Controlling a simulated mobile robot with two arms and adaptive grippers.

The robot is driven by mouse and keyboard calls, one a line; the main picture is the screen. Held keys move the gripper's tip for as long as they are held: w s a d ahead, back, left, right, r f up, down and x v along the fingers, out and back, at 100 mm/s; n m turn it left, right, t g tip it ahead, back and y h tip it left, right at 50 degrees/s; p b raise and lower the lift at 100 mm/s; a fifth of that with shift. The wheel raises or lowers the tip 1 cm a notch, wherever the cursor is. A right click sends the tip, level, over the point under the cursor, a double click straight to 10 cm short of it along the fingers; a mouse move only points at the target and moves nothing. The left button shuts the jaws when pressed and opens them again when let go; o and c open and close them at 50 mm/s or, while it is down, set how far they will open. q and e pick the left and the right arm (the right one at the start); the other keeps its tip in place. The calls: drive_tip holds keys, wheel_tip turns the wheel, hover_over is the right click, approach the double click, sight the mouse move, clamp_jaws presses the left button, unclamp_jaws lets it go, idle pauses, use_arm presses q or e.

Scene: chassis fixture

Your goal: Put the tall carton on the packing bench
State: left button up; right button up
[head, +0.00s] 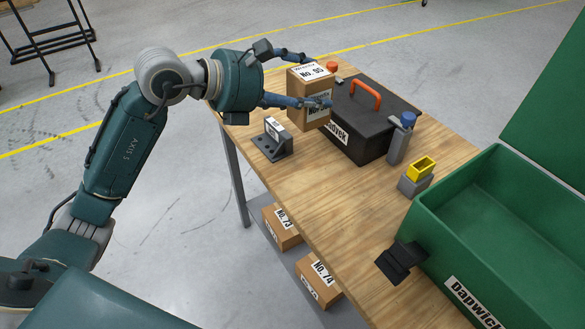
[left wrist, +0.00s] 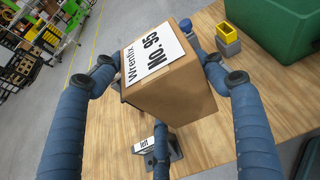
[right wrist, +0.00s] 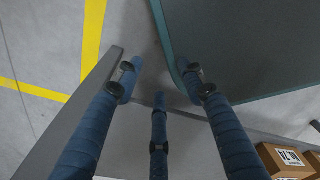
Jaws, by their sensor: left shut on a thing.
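The tall carton (head: 308,103) is a brown box labelled No. 95, upright at the far left part of the wooden packing bench (head: 310,185). My left gripper (head: 319,83) is shut on it, with fingers on both sides. The left wrist view also shows the carton (left wrist: 172,95) between the blue fingers (left wrist: 158,65). The carton's base is partly hidden, so I cannot tell whether it touches the bench top. My right gripper (right wrist: 158,78) shows only in the right wrist view; its fingers are apart and empty.
A black toolbox (head: 350,122) stands close right of the carton. A grey bracket (head: 270,145) sits near the bench's left edge. A blue-topped grey piece (head: 398,145), a yellow-topped block (head: 416,178) and a green case (head: 425,208) stand farther right. Boxes (head: 282,228) lie below.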

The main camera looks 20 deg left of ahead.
use_arm(q)
drive_tip(key=shift+w+a+r+t, duration=0.1)
drive_tip(key=shift+w+r+t, duration=0.2)
drive_tip(key=shift+w, duration=0.05)
drive_tip(key=shift+w+f, duration=0.15)
drive_tip(key=shift+f, duration=0.2)
wheel_tip(320, 180, down, 19)
drive_tip(key=shift+r+p, duration=0.1)
drive_tip(key=shift+p, duration=0.4)
use_arm(e)
drive_tip(key=shift+w+d+r, duration=0.3)
drive_tip(key=shift+w+r, duration=0.1)
drive_tip(key=shift+w, duration=0.2)
use_arm(q)
drive_tip(key=shift+f, duration=0.2)
use_arm(e)
drive_tip(key=shift+f, duration=0.1)
use_arm(q)
drive_tip(key=o, duration=1.5)
drive_tip(key=shift+f, duration=0.1)
drive_tip(key=shift+c, duration=0.2)
use_arm(e)
drive_tip(key=shift+a, duration=0.2)
